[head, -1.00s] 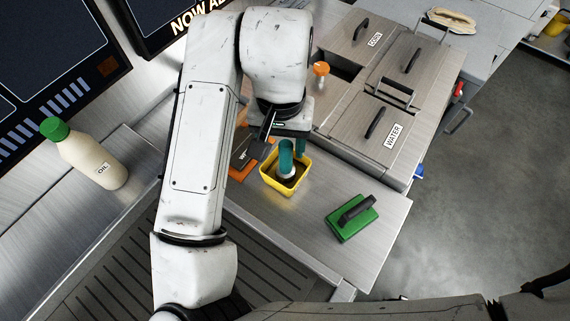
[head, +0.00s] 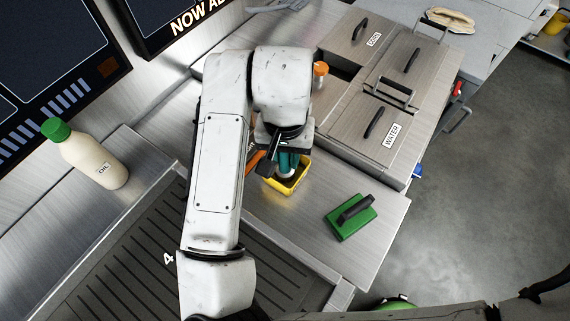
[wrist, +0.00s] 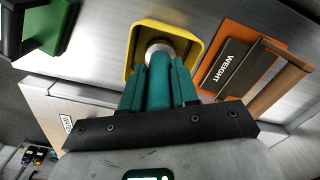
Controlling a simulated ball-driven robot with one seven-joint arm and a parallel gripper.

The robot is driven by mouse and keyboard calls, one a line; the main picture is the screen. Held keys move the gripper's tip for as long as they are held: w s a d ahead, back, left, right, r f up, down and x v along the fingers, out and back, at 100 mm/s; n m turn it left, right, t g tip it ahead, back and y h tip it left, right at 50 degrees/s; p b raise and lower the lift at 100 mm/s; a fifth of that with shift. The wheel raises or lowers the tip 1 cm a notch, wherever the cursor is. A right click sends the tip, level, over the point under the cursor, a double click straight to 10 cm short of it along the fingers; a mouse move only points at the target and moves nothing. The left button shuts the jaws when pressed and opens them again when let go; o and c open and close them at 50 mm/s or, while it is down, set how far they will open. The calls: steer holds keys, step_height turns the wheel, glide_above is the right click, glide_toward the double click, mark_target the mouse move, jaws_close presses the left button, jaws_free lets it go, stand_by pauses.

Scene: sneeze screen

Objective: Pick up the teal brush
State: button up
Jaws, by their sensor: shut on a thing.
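The teal brush (wrist: 158,84) stands in a yellow tub (wrist: 197,46), its pale collar just inside the tub in the wrist view. In the head view the brush (head: 288,163) is partly hidden by my gripper, and the yellow tub (head: 290,187) sits on the steel counter. My gripper (wrist: 158,92) is shut on the brush's handle, with a teal finger on each side. My gripper (head: 286,160) is over the tub in the head view. The brush's lower end is hidden in the tub.
A green block with a black handle (head: 350,217) lies to the right. Lidded bins (head: 362,122) stand behind. An oil bottle (head: 88,157) is at left. Bare counter lies in front of the tub.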

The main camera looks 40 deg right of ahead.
jaws_close()
step_height(320, 180, up, 10)
stand_by(0.6)
